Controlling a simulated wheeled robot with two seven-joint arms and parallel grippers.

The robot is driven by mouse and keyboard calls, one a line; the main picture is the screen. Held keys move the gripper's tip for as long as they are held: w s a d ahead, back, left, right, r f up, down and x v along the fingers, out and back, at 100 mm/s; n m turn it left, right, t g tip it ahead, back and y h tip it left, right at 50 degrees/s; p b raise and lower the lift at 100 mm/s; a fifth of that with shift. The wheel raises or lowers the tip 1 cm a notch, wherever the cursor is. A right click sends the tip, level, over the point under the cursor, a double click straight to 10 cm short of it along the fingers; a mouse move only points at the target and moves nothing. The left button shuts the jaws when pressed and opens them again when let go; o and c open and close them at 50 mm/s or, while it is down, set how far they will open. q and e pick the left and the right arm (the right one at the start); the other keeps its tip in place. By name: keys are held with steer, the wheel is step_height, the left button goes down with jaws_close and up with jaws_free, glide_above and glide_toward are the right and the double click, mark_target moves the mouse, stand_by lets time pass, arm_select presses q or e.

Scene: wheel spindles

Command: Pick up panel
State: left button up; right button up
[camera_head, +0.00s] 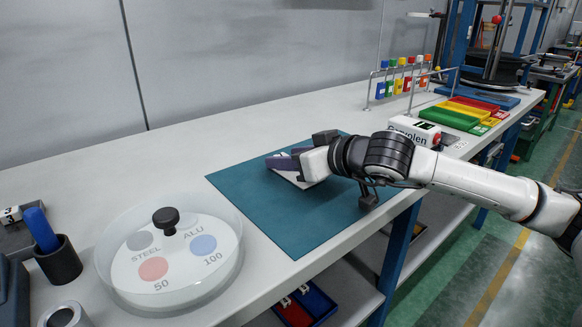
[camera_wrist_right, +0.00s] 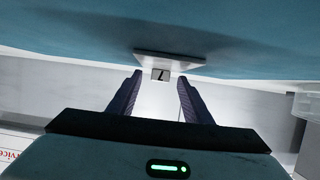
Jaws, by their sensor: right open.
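The panel (camera_head: 290,178) is a thin white plate on the teal mat (camera_head: 262,215), mostly covered by my right gripper in the head view. In the right wrist view the panel (camera_wrist_right: 185,60) shows nearly edge-on, with a small block bearing a dark mark (camera_wrist_right: 160,74) at its edge. My right gripper (camera_head: 284,160) is low over the panel. In the wrist view my right gripper (camera_wrist_right: 159,82) is open, its dark fingers apart and pointing at the panel, with the small block between the tips. I cannot tell whether they touch. My left gripper is out of view.
A round clear dish (camera_head: 170,255) with a black knob and a dark cup (camera_head: 58,260) stand at the left. Coloured trays (camera_head: 460,112) and a rack of coloured tags (camera_head: 403,80) are at the back right. The table behind the mat is clear.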

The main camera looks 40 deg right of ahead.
jaws_close()
